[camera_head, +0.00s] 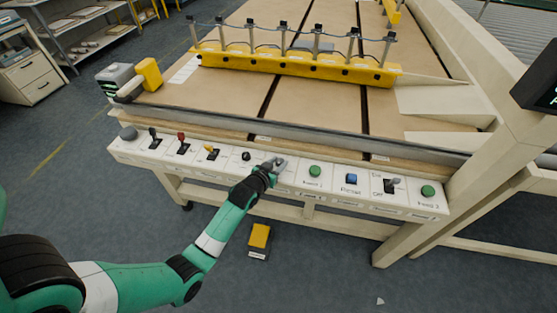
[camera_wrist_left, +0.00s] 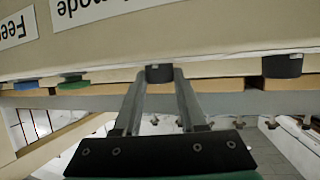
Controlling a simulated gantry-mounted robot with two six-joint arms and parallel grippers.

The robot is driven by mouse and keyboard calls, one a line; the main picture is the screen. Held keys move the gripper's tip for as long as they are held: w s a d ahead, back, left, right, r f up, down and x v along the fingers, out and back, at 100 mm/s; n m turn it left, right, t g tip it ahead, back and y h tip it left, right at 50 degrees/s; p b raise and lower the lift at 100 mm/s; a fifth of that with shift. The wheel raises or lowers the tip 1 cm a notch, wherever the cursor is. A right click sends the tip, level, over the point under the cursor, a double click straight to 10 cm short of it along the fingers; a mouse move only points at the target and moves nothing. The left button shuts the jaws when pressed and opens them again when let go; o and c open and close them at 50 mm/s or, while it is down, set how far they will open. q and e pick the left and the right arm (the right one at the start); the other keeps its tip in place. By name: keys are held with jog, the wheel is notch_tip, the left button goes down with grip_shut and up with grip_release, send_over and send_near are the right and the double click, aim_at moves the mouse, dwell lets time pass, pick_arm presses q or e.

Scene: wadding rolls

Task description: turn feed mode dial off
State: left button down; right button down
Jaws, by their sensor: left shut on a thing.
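My left gripper (camera_head: 276,164) reaches the middle of the white control panel (camera_head: 228,163) on the machine's front edge. In the left wrist view, its two fingers are shut on a small black dial (camera_wrist_left: 158,73), one finger on each side. The upside-down label "Feed mode" (camera_wrist_left: 92,8) is partly visible on the panel above it. In the head view the gripper hides the dial, so I cannot tell which way it points. My right gripper is not in view.
Another black knob (camera_head: 246,156) is just left of the gripper. A green button (camera_head: 315,171), blue button (camera_head: 351,179), switch (camera_head: 392,185) and second green button (camera_head: 427,191) lie to the right. Several levers stand left. A yellow-black pedal (camera_head: 259,238) is on the floor.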

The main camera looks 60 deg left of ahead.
pick_arm(q)
jog(key=shift+s+a+r+h, duration=0.1)
jog(key=shift+a+r+h, duration=0.05)
jog(key=shift+h, duration=0.25)
jog(key=shift+m+t, duration=0.4)
jog(key=shift+m, duration=0.2)
jog(key=m+h+b, duration=0.1)
jog(key=f+m+t+h+b, duration=0.1)
jog(key=shift+a+h, duration=0.2)
jog(key=shift+h, duration=0.1)
jog(key=shift+s+r+m+h+b, duration=0.1)
jog(key=shift+r+m+h+b, duration=0.05)
jog(key=shift+m+h+b, duration=0.3)
jog(key=shift+r+m+t+h, duration=0.1)
jog(key=shift+m+t+h, duration=0.15)
jog(key=shift+t+h, duration=0.1)
jog(key=shift+r+m+h+p, duration=0.1)
jog(key=shift+m+h+p, duration=0.2)
jog(key=shift+m+h, duration=0.5)
jog(key=shift+h, duration=0.1)
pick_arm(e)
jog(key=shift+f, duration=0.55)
